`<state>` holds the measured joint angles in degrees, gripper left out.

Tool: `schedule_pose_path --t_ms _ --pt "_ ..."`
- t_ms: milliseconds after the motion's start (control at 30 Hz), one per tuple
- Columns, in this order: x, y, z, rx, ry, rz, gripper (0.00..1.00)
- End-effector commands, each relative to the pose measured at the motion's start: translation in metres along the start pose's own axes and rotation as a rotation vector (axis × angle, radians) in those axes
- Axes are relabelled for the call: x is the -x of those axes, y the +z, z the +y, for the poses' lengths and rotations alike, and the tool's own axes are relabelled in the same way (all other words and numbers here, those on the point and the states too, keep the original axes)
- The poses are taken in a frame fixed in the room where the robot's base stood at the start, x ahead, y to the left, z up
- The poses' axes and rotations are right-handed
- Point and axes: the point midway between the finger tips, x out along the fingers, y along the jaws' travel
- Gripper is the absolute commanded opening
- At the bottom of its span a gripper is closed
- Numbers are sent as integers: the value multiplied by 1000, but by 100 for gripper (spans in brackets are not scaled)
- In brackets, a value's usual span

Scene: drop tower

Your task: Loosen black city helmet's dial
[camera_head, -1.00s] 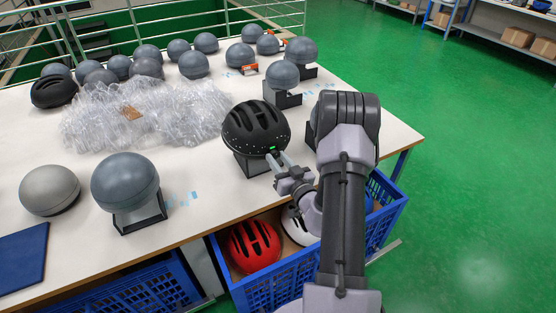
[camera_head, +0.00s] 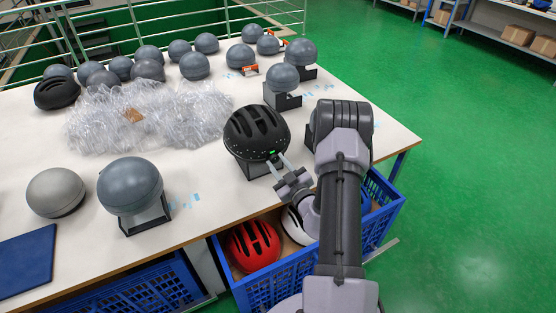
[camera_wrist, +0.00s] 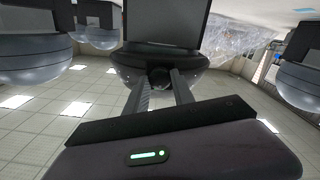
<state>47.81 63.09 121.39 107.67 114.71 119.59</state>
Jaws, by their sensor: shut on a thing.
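The black helmet (camera_head: 256,131) sits on a dark stand (camera_head: 250,170) near the table's front edge. A row of small white dots and a small green light show along its lower rim. My gripper (camera_head: 279,162) reaches its rear lower rim from the front right. In the wrist view the helmet (camera_wrist: 196,61) is upside down at top centre, below its stand (camera_wrist: 165,22). The round dark dial (camera_wrist: 159,77) lies between the tips of my gripper's two fingers (camera_wrist: 160,84), which are shut on it. The dial is hidden in the head view.
Grey head forms stand nearby, one at the front (camera_head: 130,186) and one behind (camera_head: 282,77). Clear plastic wrap (camera_head: 150,118) lies left of the helmet. Below the table edge, a blue crate (camera_head: 283,283) holds a red helmet (camera_head: 254,244) and a white one.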

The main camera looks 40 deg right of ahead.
Motion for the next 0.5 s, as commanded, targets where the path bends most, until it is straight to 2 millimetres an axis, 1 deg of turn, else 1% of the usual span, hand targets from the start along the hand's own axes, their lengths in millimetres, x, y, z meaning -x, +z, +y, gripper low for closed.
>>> schedule_pose_path --t_ms 33,500 --pt "0 -2 1 41 1 1 0" --pt "0 -1 1 488 4 1 0"
